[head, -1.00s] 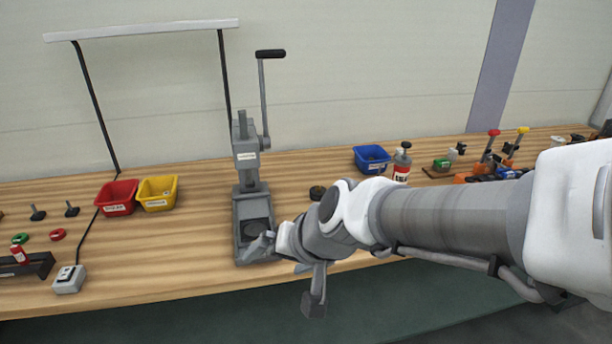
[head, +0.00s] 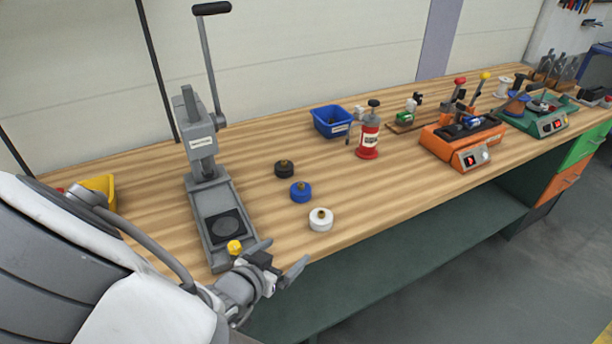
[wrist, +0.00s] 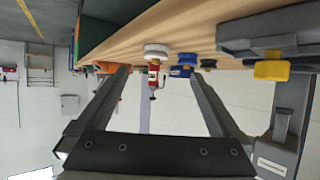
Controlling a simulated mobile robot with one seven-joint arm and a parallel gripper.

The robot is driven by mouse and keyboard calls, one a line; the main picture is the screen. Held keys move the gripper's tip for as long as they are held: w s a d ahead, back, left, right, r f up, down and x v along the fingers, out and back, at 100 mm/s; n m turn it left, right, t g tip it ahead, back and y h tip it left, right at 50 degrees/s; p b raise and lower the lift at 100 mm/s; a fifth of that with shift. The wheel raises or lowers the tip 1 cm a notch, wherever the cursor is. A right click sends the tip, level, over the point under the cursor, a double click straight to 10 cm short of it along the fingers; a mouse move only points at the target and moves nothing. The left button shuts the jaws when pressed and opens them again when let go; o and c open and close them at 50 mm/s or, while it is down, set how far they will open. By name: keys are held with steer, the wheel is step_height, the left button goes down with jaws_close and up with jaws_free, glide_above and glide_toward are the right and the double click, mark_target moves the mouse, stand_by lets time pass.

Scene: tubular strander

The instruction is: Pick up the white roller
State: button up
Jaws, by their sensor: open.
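The white roller (head: 320,219), a short disc with a brass-coloured knob on top, stands on the wooden bench near its front edge. My gripper (head: 283,262) is open and empty, in front of the bench edge, to the lower left of the roller and apart from it. In the wrist view, which is upside down, the white roller (wrist: 157,50) shows ahead between the two spread fingers (wrist: 160,76).
A blue roller (head: 301,192) and a black roller (head: 284,169) stand behind the white one. The lever press (head: 205,190) stands to the left, with a yellow knob (head: 234,247) by its front. Bench right of the roller is clear.

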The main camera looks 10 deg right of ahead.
steer(key=h, duration=0.1)
steer(key=b, duration=0.4)
glide_toward(319, 220)
steer(key=w+d+f, duration=0.2)
steer(key=shift+w+d+f, duration=0.1)
steer(key=shift+d+f, duration=0.1)
steer(key=shift+d, duration=0.05)
steer(key=shift+w+r+b+x, duration=0.15)
steer(key=shift+b+x, duration=0.2)
steer(key=shift+x, duration=1.2)
steer(key=shift+w+r+b+x, duration=0.15)
steer(key=shift+b+x, duration=0.15)
steer(key=shift+x, duration=1.25)
steer(key=shift+a+r, duration=0.15)
jaws_close()
